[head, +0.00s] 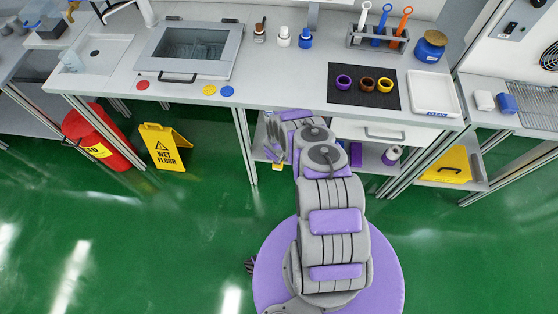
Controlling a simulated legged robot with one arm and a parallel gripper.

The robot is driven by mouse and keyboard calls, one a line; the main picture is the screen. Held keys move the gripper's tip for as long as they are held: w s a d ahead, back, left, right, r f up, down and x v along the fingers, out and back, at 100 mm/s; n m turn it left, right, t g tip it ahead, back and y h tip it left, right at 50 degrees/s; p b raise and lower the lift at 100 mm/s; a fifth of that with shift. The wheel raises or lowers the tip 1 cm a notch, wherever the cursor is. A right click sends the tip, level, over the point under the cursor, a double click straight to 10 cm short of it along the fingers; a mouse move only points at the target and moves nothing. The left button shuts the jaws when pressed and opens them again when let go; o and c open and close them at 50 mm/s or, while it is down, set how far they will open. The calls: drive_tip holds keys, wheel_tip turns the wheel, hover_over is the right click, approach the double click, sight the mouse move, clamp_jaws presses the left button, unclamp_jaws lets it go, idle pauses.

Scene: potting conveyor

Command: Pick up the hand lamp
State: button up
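I cannot make out a hand lamp for certain in the head view. A small white cylinder with a purple end (392,156) lies on the lower shelf under the bench, right of my arm; it is too small to identify. My arm reaches from the purple base up to the bench's front edge. A grey, finger-like part (274,140) beside the arm's far end seems to be my gripper. It is small and partly hidden, so whether it is open, shut or holding anything does not show. A small yellow-orange piece (277,166) shows just below it.
The bench (290,85) carries a sink box (190,50), bottles, a black mat (362,97) with several rings, a tool rack (380,42) and a white tray (432,93). A wet-floor sign (163,146) and red bin (100,137) stand left. Green floor is open in front.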

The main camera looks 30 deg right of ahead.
drive_tip(key=shift+w+a+f, duration=0.1)
drive_tip(key=shift+a+f, duration=0.05)
drive_tip(key=shift+f, duration=0.15)
drive_tip(key=shift+d, duration=0.35)
drive_tip(key=c, duration=0.4)
drive_tip(key=shift+a, duration=0.15)
drive_tip(key=c, duration=0.7)
